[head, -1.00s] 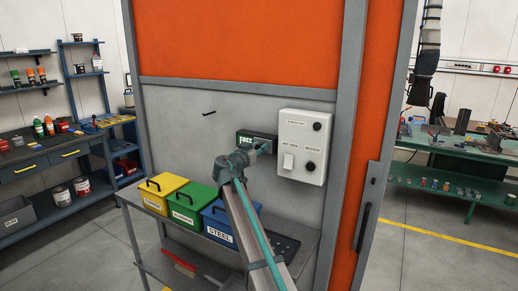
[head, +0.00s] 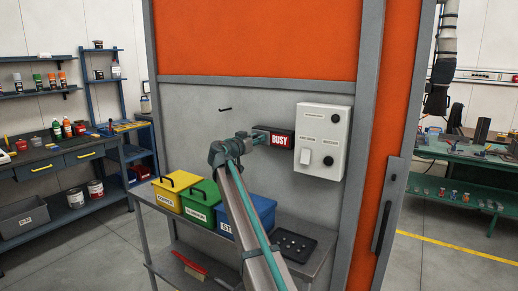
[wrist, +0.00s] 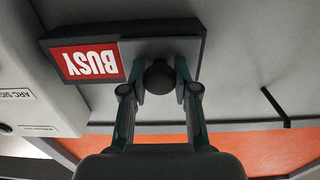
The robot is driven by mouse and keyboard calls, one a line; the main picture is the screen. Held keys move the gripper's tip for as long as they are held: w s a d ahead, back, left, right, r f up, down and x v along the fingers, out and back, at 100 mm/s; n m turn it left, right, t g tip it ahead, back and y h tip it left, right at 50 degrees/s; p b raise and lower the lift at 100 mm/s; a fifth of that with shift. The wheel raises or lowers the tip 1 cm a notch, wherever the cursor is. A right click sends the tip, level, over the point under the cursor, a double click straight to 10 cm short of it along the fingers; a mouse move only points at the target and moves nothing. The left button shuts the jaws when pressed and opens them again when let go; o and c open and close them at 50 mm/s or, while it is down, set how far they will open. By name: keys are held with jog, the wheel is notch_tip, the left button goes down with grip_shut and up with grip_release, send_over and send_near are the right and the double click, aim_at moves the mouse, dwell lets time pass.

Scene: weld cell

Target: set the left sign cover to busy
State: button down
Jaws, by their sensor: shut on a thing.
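A dark sign box (head: 262,131) is fixed to the grey wall panel, left of a white control box. Its right part shows a red plate reading BUSY (head: 279,140). In the wrist view the BUSY plate (wrist: 88,62) appears upside down. A grey sliding cover (wrist: 132,50) with a round black knob (wrist: 159,78) sits over the other half of the sign. My gripper (head: 256,138) is at the sign's left half. In the wrist view my gripper (wrist: 160,85) is shut on the knob, one finger on each side. The face behind the cover is hidden.
The white control box (head: 322,143) with knobs and a switch is close to the sign's right. Below is a bench with yellow (head: 176,192), green (head: 201,205) and blue (head: 262,211) bins. A black hook (head: 225,109) sticks out from the wall above left.

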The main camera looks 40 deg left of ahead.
jog(key=shift+a, duration=0.2)
jog(key=c, duration=1.2)
grip_release()
jog(key=shift+r, duration=0.1)
jog(key=o, duration=0.3)
jog(key=shift+s+a, duration=0.1)
jog(key=shift+a, duration=0.05)
jog(key=s, duration=0.4)
jog(key=s+d, duration=0.1)
jog(key=s, duration=0.7)
jog(key=shift+d, duration=0.2)
